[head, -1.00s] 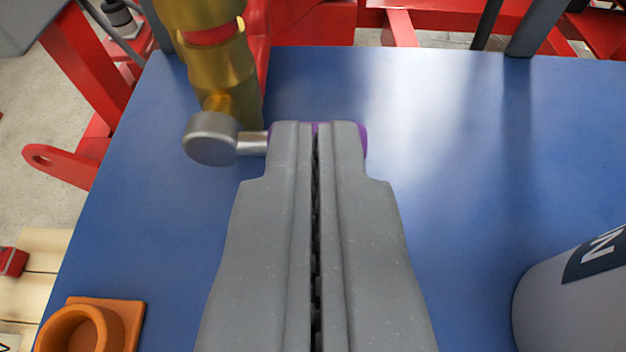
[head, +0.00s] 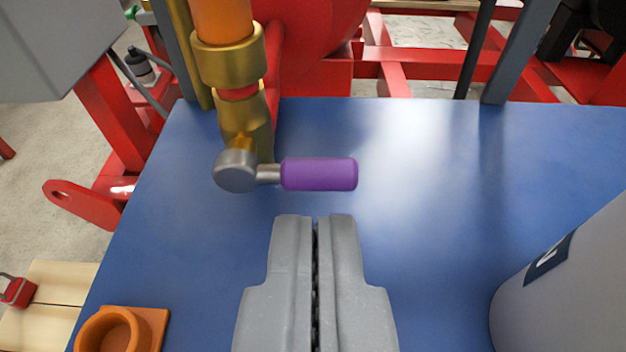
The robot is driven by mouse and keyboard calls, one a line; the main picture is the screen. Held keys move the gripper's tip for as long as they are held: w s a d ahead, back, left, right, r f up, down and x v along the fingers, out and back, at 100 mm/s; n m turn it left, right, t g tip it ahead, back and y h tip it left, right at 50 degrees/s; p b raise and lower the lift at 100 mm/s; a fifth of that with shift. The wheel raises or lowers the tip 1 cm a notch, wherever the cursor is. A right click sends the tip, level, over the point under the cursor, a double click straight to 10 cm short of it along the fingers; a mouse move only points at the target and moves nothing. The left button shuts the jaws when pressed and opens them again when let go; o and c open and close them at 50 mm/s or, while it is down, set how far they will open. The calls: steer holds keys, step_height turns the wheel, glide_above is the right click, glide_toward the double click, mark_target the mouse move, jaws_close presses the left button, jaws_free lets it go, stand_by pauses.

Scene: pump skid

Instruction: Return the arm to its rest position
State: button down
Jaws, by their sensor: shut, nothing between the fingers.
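My gripper (head: 315,222) is at the lower middle of the head view, over the blue table. Its two grey fingers are shut with nothing between them. A valve lever with a purple grip (head: 320,174) points right from a silver hub (head: 236,171) on a brass pipe (head: 240,115). The lever lies just beyond my fingertips in the picture, with a visible gap of blue between them. My arm behind the gripper is out of view.
The blue table top (head: 420,220) is clear around the gripper. A grey cylinder with a dark label (head: 570,290) stands at right. An orange cup-like holder (head: 125,328) sits at lower left. Red frame beams (head: 440,72) and dark posts (head: 525,50) stand behind the table.

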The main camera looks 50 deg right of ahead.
steer(key=w+a+r+n+t+y+p, duration=0.1)
steer(key=w+a+r+n+t+y, duration=0.15)
steer(key=a+r, duration=0.85)
steer(key=w+a+r+n+t+y+p, duration=0.1)
steer(key=w+a+r+n+t+y, duration=0.2)
steer(key=a+r, duration=0.8)
steer(key=s+a+r+n+y, duration=0.2)
steer(key=s+a+r, duration=0.3)
steer(key=r, duration=0.5)
steer(key=s+a+r+n+y, duration=0.2)
steer(key=s+a+r, duration=0.4)
steer(key=r, duration=0.4)
steer(key=shift+a+r+t+y+p, duration=0.25)
steer(key=shift+a+t+y+p, duration=0.1)
steer(key=shift+a+y, duration=0.2)
